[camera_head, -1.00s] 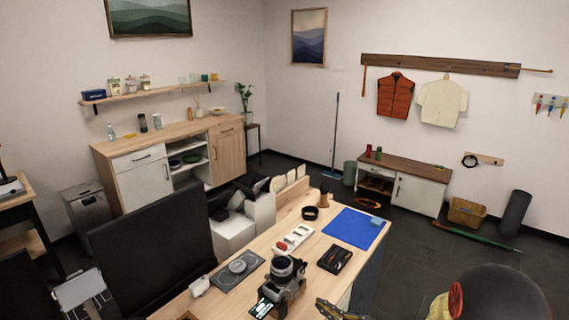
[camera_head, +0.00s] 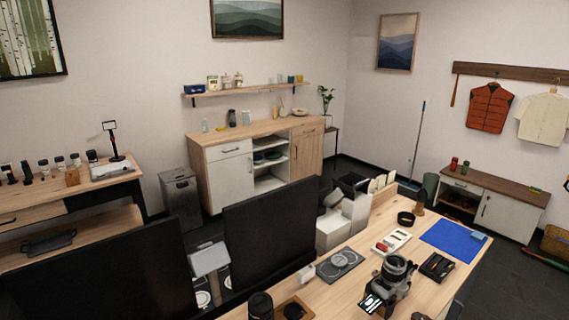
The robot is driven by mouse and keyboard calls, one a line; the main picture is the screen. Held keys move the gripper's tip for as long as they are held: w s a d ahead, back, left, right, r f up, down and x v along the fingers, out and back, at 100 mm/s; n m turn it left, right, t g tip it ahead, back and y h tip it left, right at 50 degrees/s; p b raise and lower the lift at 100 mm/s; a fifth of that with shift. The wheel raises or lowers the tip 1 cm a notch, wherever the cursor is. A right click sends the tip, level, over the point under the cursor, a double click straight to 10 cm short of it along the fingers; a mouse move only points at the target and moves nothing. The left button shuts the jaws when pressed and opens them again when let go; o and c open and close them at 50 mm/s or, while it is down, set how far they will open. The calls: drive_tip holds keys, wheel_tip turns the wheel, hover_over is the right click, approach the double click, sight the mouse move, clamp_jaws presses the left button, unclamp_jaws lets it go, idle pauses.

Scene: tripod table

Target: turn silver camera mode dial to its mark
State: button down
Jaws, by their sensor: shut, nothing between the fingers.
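A dark card with pale print (camera_head: 371,302) is at the camera's lower left. My gripper is not in view.
Near the camera are a black tray (camera_head: 436,266), a red-and-white tray (camera_head: 391,242), a grey plate with round discs (camera_head: 340,264) and a blue mat (camera_head: 453,240). A black lens-like cylinder (camera_head: 260,306) stands at the lower left. Dark panels (camera_head: 270,235) rise beside the table.

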sight(391, 295)
drive_tip(key=shift+s+a+n, duration=0.1)
drive_tip(key=shift+a+n, duration=0.3)
drive_tip(key=shift+a, duration=0.3)
drive_tip(key=shift+w+d, duration=0.1)
drive_tip(key=shift+w, duration=0.15)
drive_tip(key=x, duration=0.6)
drive_tip(key=shift+r, duration=0.1)
drive_tip(key=shift+w+b, duration=0.25)
drive_tip(key=shift+b, duration=0.1)
drive_tip(key=shift+r, duration=0.15)
drive_tip(key=shift+w+d+r+b, duration=0.25)
drive_tip(key=shift+r+b, duration=0.1)
drive_tip(key=shift+r, duration=0.1)
idle(0.5)
